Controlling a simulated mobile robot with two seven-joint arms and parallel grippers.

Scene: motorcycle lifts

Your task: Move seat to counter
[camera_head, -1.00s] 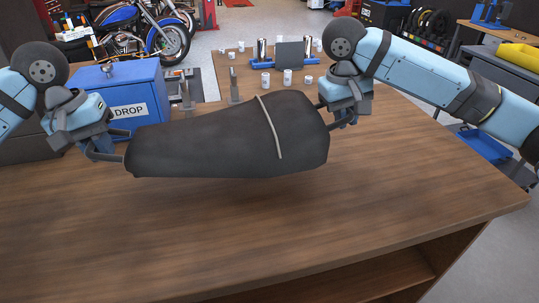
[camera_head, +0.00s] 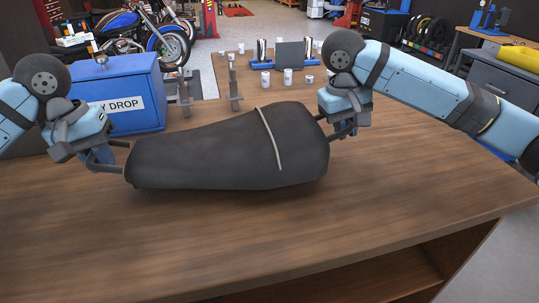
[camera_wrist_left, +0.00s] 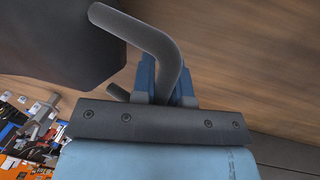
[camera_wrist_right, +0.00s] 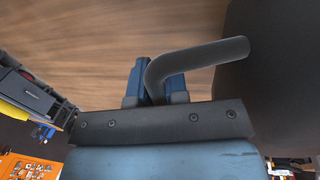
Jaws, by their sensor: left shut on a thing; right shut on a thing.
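The dark grey motorcycle seat (camera_head: 225,150) with a light strap across it is at the middle of the wooden counter (camera_head: 200,235). A shadow lies beneath it; I cannot tell whether it touches the top. My left gripper (camera_head: 110,158) is shut at the seat's narrow left end, on a bent grey bar there. My right gripper (camera_head: 338,128) is shut at the wide right end, on a similar bar. In the left wrist view the bar (camera_wrist_left: 150,40) runs from the seat (camera_wrist_left: 65,40) to the jaws. The right wrist view shows the other bar (camera_wrist_right: 195,58) beside the seat (camera_wrist_right: 270,80).
A blue key drop box (camera_head: 125,90) stands at the counter's back left. Small metal stands (camera_head: 234,92) are behind the seat. White cylinders (camera_head: 288,76) and a grey panel (camera_head: 290,53) stand further back. The counter's front is clear.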

